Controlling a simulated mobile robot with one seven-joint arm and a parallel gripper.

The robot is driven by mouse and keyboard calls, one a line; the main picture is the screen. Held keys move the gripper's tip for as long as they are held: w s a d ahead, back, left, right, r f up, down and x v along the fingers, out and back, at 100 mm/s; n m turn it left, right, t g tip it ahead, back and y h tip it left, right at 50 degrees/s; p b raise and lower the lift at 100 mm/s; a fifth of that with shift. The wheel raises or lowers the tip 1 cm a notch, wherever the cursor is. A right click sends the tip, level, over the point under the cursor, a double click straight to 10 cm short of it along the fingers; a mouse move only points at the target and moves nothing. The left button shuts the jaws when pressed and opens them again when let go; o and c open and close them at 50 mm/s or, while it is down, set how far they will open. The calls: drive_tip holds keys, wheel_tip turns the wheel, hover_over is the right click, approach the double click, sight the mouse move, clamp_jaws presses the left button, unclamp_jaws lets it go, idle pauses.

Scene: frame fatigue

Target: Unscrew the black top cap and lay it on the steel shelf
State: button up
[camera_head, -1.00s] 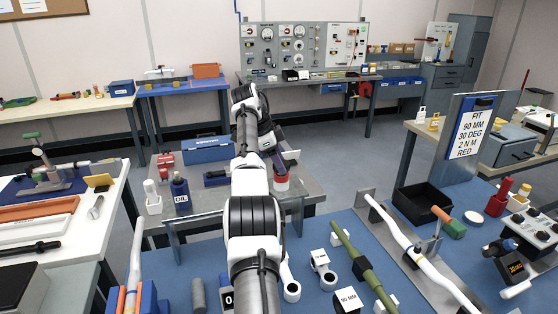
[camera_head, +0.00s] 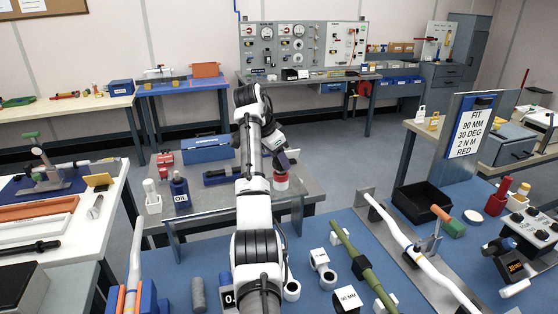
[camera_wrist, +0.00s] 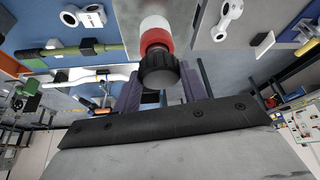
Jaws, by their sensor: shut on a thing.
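A red and white cylinder stands on the steel-topped bench, beside my gripper (camera_head: 283,160) in the head view (camera_head: 281,181). In the wrist view its black top cap (camera_wrist: 158,69) points toward me, with the red band (camera_wrist: 157,38) and white body behind it. My gripper's dark purple fingers (camera_wrist: 160,88) sit on either side of the cap and are shut on it. The cap looks seated against the red band; I cannot see the thread. The grey steel shelf (camera_head: 207,218) runs along the bench's near side, partly hidden by my arm.
The blue bench (camera_head: 330,215) in front holds a green bar (camera_head: 350,248) and a white frame tube (camera_head: 410,245).

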drive_tip(key=shift+r, duration=1.85)
drive_tip(key=shift+r, duration=0.1)
drive_tip(key=shift+r, duration=1.95)
drive_tip(key=shift+d, duration=0.1)
